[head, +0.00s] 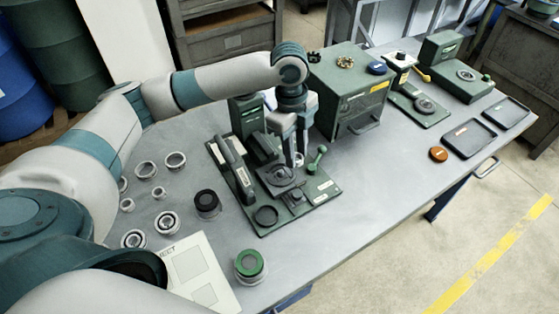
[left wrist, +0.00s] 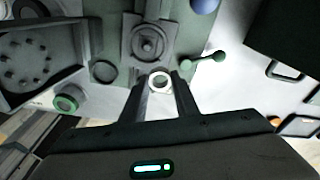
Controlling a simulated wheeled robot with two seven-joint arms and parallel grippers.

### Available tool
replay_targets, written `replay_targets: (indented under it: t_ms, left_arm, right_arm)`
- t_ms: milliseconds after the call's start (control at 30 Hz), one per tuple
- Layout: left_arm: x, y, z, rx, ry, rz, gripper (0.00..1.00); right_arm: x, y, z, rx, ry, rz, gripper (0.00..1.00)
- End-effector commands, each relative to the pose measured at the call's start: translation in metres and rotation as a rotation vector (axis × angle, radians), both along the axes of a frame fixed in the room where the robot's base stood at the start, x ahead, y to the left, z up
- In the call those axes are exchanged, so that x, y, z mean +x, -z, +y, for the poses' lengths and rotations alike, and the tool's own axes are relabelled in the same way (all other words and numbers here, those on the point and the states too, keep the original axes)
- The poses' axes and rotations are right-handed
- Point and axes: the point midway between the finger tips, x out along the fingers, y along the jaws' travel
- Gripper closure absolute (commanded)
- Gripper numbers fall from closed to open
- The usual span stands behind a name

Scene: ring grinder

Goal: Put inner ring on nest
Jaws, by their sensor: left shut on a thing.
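The inner ring, small and pale metallic, shows in the head view (head: 299,159) and in the left wrist view (left wrist: 159,82). My left gripper (head: 296,160) points down and is shut on the ring, which sits between its fingertips (left wrist: 160,90). The nest, a dark round seat on a square block, is on the green fixture plate in the head view (head: 280,175) and in the left wrist view (left wrist: 148,42). The ring is beside the nest, not on it; its exact height is hard to tell. My right gripper is not in view.
A green-handled lever (head: 316,158) stands right of the gripper. A green cabinet (head: 350,85) is behind it. Several loose rings (head: 167,222) and a dark cylinder (head: 207,203) lie left of the fixture. The tabletop (head: 380,180) right of the fixture is clear.

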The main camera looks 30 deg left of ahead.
Motion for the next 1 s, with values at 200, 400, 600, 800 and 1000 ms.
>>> replay_targets:
  t_ms: [200, 400, 600, 800, 1000]
  left_arm:
    - [-0.009, 0.018, 0.032, 0.000, -0.003, 0.002, 0.95]
    - [-0.011, 0.025, 0.040, 0.000, 0.000, 0.000, 0.95]
    - [-0.011, 0.025, 0.040, 0.000, 0.001, -0.001, 0.95]
    - [-0.012, 0.032, 0.040, -0.001, -0.001, 0.002, 0.95]
    - [-0.012, 0.055, 0.039, -0.001, 0.000, 0.002, 0.95]
  right_arm:
    - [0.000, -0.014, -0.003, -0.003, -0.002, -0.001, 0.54]
    - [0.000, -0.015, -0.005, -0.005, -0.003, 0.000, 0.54]
    - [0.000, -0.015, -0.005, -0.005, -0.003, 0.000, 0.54]
    - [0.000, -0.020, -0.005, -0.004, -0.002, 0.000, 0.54]
    - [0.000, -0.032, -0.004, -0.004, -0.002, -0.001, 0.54]
